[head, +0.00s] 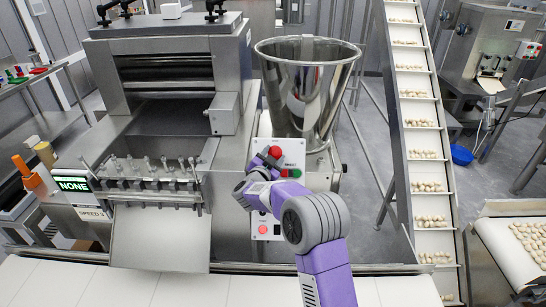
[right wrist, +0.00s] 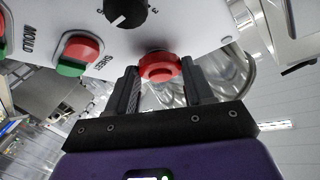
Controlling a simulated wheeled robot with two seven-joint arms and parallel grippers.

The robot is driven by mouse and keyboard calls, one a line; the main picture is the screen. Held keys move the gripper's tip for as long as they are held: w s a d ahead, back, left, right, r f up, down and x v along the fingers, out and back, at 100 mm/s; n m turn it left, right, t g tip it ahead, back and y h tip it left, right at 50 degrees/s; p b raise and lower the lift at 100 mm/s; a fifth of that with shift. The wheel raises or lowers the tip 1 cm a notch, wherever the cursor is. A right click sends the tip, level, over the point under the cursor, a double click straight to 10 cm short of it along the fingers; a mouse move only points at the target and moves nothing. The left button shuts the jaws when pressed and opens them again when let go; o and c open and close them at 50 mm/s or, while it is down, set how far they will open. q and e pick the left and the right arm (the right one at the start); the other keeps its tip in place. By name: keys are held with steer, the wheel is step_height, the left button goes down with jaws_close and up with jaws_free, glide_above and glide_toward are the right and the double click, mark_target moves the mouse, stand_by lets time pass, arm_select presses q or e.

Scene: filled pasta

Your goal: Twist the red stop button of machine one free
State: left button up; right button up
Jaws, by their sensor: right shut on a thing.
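The red stop button (right wrist: 160,68) sits on the white control panel (right wrist: 190,22) in the right wrist view. My right gripper (right wrist: 159,76) has one finger on each side of the button and is shut on it. In the head view the right gripper (head: 264,162) is at the panel of the machine with the steel hopper, with red (head: 276,152) showing at its tips. The gripper and arm hide part of the panel there. My left gripper is not in view.
A black knob (right wrist: 126,14) and a red-and-green switch (right wrist: 78,53) marked SHEET are close to the gripper. The steel hopper (head: 308,85) rises behind the panel. A sloping conveyor (head: 415,120) stands to the right, and a white belt (head: 120,285) runs in front.

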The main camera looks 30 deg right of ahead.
stand_by(0.3)
steer(key=o, duration=1.1)
steer(key=shift+c, duration=0.2)
steer(key=v, duration=0.7)
steer(key=shift+s+a, duration=0.15)
